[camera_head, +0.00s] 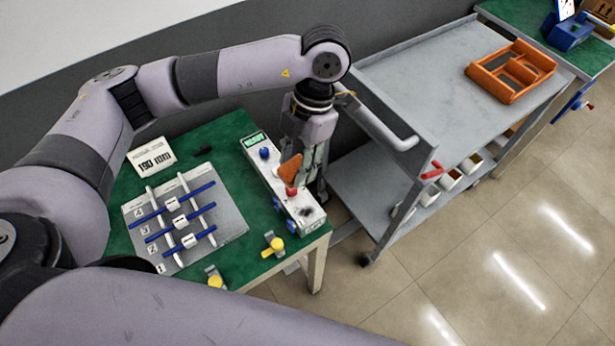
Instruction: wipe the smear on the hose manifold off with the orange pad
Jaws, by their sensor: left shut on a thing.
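My left gripper (296,168) points down at the right side of the green table and is shut on the orange pad (289,171). The pad is just above a long pale unit with a green label, a blue knob and a red knob, which looks like the hose manifold (262,172). A dark patch, seemingly the smear (306,211), shows on top of its near end, beyond the red knob. The pad is on the far side of the red knob, apart from the patch. I cannot tell whether the pad touches the unit. My right gripper is not in view.
A grey board (225,222) with blue bars and numbered rows lies on the green table (215,133). A sign (152,157) and yellow-knobbed fittings (273,245) are nearby. A grey cart (430,75) with an orange tray (512,70) stands to the right.

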